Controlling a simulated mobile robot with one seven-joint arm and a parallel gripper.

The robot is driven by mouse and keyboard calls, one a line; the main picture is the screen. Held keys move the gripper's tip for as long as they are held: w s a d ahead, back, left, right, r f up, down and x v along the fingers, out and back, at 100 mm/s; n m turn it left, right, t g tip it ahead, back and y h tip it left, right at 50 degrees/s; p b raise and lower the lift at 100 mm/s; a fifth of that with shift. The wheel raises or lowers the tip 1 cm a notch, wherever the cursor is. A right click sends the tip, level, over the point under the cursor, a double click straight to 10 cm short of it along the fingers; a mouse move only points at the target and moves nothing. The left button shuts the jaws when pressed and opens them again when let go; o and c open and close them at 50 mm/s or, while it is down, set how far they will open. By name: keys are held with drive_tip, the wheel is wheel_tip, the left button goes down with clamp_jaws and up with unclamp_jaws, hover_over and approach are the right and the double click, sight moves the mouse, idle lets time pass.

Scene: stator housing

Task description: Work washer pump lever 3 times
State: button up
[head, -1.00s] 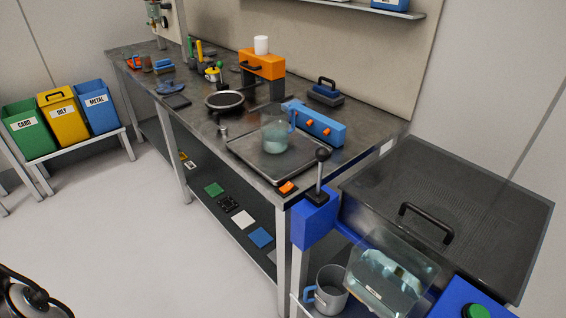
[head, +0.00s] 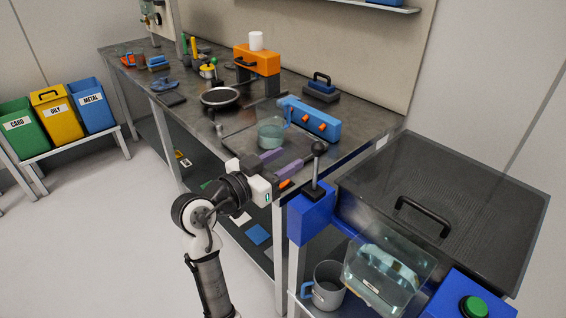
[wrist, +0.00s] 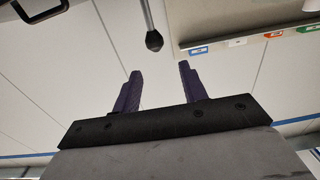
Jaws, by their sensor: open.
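The washer pump lever (head: 317,165) stands upright on a blue block at the front right corner of the bench, with a dark ball knob on top. My gripper (head: 290,164) is open and empty, just left of the lever near the bench's front edge, its purple fingers pointing toward the lever side. In the wrist view the lever's dark knob (wrist: 154,41) shows beyond the open fingers (wrist: 160,82), apart from them. The blue washer base (head: 312,215) carries the lever.
The washer's dark lid (head: 470,200) with a black handle lies to the right. A clear tank (head: 385,275), a grey mug (head: 328,285) and a green button (head: 474,307) are below it. A glass jug (head: 272,132) stands on a tray behind my gripper.

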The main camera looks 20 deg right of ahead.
sight(315, 146)
drive_tip(key=shift+s+p+x, duration=0.15)
drive_tip(key=shift+p+x, duration=0.3)
drive_tip(key=shift+x, duration=1.45)
drive_tip(key=shift+s+p+x, duration=0.1)
drive_tip(key=shift+p+x, duration=0.35)
drive_tip(key=shift+x, duration=1.45)
drive_tip(key=shift+w+d+f, duration=0.15)
drive_tip(key=shift+w+d, duration=0.05)
drive_tip(key=shift+d, duration=0.5)
drive_tip(key=shift+d, duration=0.15)
